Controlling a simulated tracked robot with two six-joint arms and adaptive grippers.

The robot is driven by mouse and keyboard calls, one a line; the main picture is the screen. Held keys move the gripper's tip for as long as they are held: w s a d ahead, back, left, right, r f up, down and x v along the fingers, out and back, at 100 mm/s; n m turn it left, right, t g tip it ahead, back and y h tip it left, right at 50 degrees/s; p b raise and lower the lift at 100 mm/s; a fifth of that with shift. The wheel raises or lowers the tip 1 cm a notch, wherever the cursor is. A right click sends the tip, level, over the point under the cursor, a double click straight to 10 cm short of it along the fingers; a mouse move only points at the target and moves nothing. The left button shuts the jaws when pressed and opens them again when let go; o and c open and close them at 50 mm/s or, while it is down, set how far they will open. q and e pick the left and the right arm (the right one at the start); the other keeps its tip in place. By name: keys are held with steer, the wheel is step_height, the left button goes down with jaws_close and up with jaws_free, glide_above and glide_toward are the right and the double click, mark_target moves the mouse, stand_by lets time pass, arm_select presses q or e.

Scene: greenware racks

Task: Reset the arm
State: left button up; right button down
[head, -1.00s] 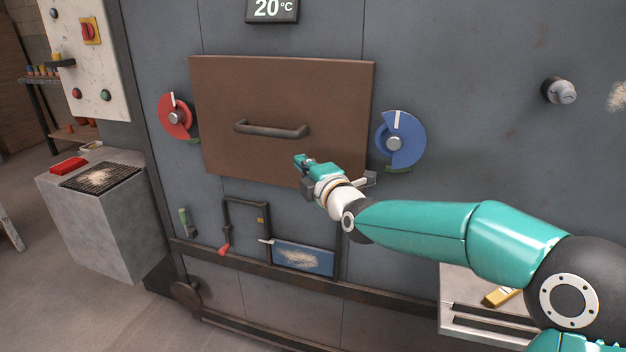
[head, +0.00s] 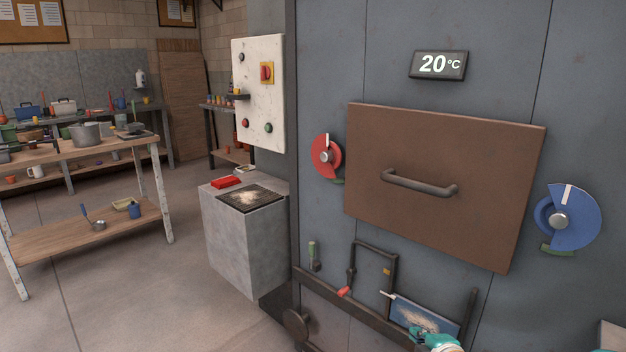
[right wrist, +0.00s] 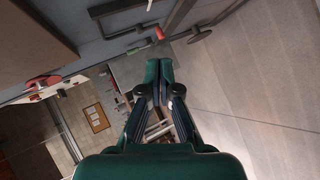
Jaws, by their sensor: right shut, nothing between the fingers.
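My right gripper (head: 432,338) shows only in part at the bottom edge of the head view, just in front of the small blue panel (head: 412,316). In the right wrist view its dark green fingers (right wrist: 159,72) are together at the tips, with nothing between them. The rest of my right arm is out of the head view. My left gripper is in neither view. The brown kiln door (head: 446,222) with its grey bar handle (head: 420,185) is closed, and my right gripper is below it, apart from the handle.
A red dial (head: 321,160) and a blue dial (head: 583,222) flank the door. A display (head: 438,65) reads 20 °C. A grey block with a grate (head: 230,240) stands left of the kiln. A wooden workbench (head: 90,212) is farther left, with open floor between.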

steer(key=s+a+f+m+g+y, duration=0.1)
steer(key=s+a+f+m+g, duration=0.2)
steer(key=s+f, duration=0.55)
steer(key=s+a+f+m+g, duration=0.3)
steer(key=s+f+m+g, duration=0.1)
steer(key=s+f, duration=0.5)
steer(key=s+a+f+m+g+y, duration=0.1)
steer(key=s+a+f+m+g, duration=0.25)
steer(key=s+f, duration=0.55)
steer(key=s+a+f+m+g, duration=0.2)
steer(key=s+m, duration=0.4)
steer(key=m, duration=0.3)
step_height(320, 180, up, 18)
steer(key=p, duration=1.7)
steer(key=shift+w+d+f+p, duration=0.15)
steer(key=shift+w+d+p, duration=0.05)
steer(key=shift+d+p, duration=0.1)
steer(key=shift+m+t, duration=0.25)
